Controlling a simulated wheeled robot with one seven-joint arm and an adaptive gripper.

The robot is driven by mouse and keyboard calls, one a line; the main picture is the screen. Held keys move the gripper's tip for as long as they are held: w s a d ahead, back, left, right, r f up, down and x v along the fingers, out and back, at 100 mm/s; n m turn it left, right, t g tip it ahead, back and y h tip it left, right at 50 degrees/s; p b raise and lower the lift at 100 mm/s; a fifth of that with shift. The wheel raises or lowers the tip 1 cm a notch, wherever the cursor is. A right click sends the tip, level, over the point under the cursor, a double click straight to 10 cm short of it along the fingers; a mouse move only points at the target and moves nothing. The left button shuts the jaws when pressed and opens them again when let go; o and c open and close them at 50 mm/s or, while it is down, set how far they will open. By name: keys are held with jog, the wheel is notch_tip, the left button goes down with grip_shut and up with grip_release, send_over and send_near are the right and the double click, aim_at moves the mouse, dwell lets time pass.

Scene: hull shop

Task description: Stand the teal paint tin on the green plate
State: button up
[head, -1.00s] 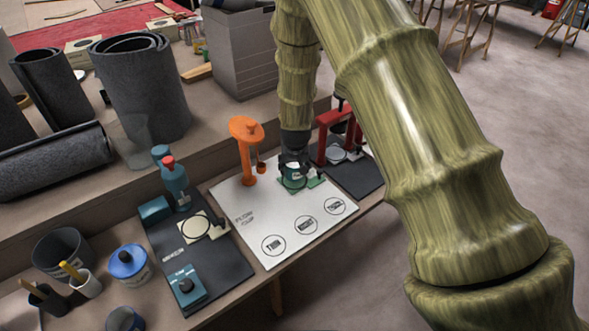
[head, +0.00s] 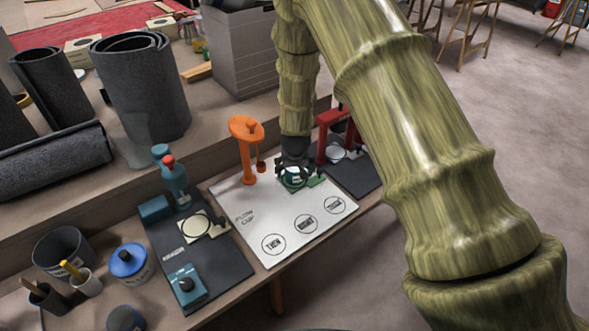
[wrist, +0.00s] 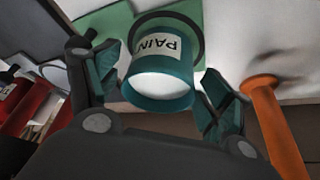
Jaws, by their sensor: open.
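The teal paint tin (wrist: 160,80) has a white PAINT label and a pale top facing the wrist camera. It looks upright, its base at the dark ring on the green plate (wrist: 108,28). In the head view the tin (head: 293,174) is partly hidden by my gripper, and the green plate (head: 316,182) shows beside it. My gripper (wrist: 160,105) is open, with one teal-padded finger on each side of the tin and visible gaps between them. In the head view my gripper (head: 295,172) is low over the plate.
An orange stand (head: 246,150) is close to the left of my gripper, and a red press-like stand (head: 325,135) is close on the right. The white board (head: 270,215) has clear room in front, with printed circles. A dark mat (head: 205,245) with instruments lies further left.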

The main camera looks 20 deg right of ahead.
jog(key=v, duration=1.2)
